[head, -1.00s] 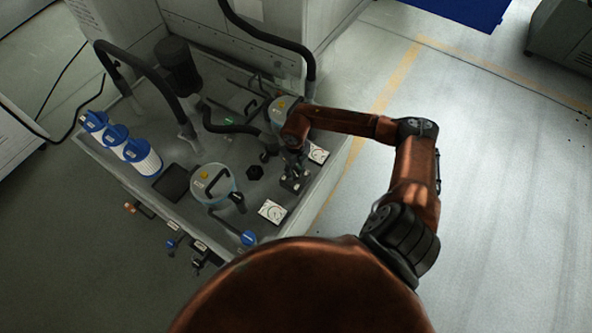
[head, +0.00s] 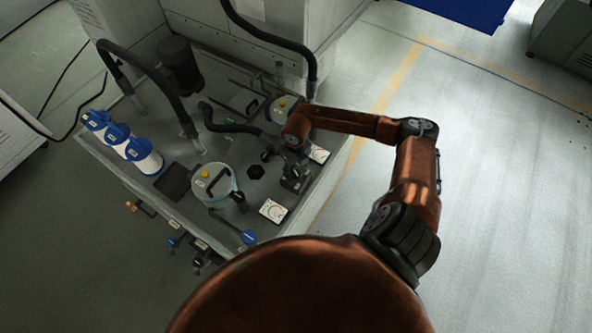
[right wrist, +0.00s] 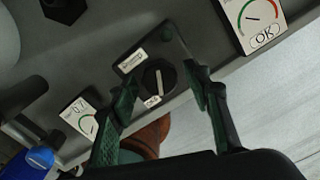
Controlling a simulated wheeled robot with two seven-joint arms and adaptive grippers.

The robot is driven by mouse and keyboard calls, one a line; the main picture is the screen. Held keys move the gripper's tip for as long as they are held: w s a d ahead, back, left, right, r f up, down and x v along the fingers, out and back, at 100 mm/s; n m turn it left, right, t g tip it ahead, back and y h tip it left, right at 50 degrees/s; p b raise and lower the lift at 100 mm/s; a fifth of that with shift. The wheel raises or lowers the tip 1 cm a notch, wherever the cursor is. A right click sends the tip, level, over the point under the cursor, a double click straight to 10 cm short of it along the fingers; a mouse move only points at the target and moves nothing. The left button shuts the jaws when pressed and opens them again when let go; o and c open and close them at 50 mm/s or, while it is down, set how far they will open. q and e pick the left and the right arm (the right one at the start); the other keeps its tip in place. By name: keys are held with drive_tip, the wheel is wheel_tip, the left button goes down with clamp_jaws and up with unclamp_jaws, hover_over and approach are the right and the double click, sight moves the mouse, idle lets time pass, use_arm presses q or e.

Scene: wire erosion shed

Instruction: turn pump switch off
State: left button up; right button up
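The pump switch (right wrist: 158,78) appears in the right wrist view as a round black knob with a white pointer line, on a dark plate with small white labels. The pointer runs nearly upright in that view. My right gripper (right wrist: 161,80) is open, with one finger on each side of the knob. I see a gap on both sides and no clear contact. In the head view the right gripper (head: 294,163) is above the switch plate (head: 291,185) near the unit's right edge; the knob is hard to make out there. My left gripper is not in view.
Gauges flank the switch: one (head: 273,211) towards the front, one (head: 319,153) behind. A lidded clear canister (head: 214,184), blue-topped filters (head: 145,157) and black hoses (head: 150,80) occupy the unit's top. Open floor (head: 500,200) lies right.

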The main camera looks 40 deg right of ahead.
sight(295, 173)
drive_tip(key=shift+o, duration=0.3)
wheel_tip(295, 173, up, 12)
idle(0.5)
drive_tip(key=shift+a, duration=0.1)
idle(0.3)
